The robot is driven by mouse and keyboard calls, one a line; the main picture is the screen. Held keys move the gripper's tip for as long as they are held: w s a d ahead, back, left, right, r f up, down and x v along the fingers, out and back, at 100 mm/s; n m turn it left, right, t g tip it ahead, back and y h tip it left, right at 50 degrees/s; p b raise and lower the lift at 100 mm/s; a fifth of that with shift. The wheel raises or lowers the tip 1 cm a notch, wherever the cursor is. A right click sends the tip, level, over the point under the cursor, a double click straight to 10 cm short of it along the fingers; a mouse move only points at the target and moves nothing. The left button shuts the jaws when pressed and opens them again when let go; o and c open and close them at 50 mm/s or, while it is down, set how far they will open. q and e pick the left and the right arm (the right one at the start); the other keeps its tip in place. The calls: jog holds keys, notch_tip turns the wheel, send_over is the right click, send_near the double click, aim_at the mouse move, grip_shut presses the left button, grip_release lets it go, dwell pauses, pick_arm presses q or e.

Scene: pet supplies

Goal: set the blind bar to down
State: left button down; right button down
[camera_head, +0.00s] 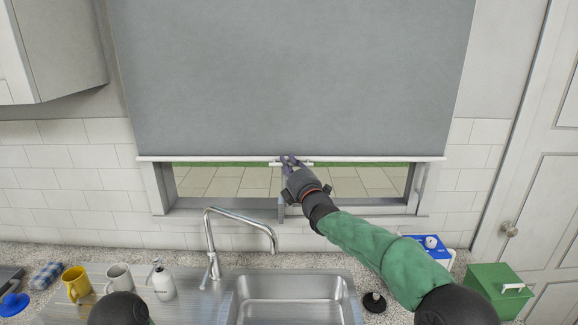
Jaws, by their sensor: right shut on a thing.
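The grey roller blind (290,75) hangs over most of the window, with a strip of glass showing below it. The white blind bar (390,159) runs level along its lower edge, a little above the window sill. My right gripper (290,162) is at the middle of the bar and is shut on its small white handle (306,164); the fingers hide part of it. My left gripper is not in view; only a dark rounded part of my left arm shows at the bottom.
A steel sink (293,304) and a tall curved tap (210,247) stand below the window. A yellow mug (75,283), a grey mug (118,277) and a soap bottle (163,280) are at left. A green box (498,289) and a blue-and-white box (431,246) are at right.

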jog(key=shift+a+f, duration=0.1)
jog(key=shift+f, duration=0.4)
jog(key=c, duration=1.3)
grip_release()
jog(key=shift+o, duration=0.7)
jog(key=shift+s, duration=0.1)
jog(key=v, duration=1.2)
jog(key=shift+r, duration=0.2)
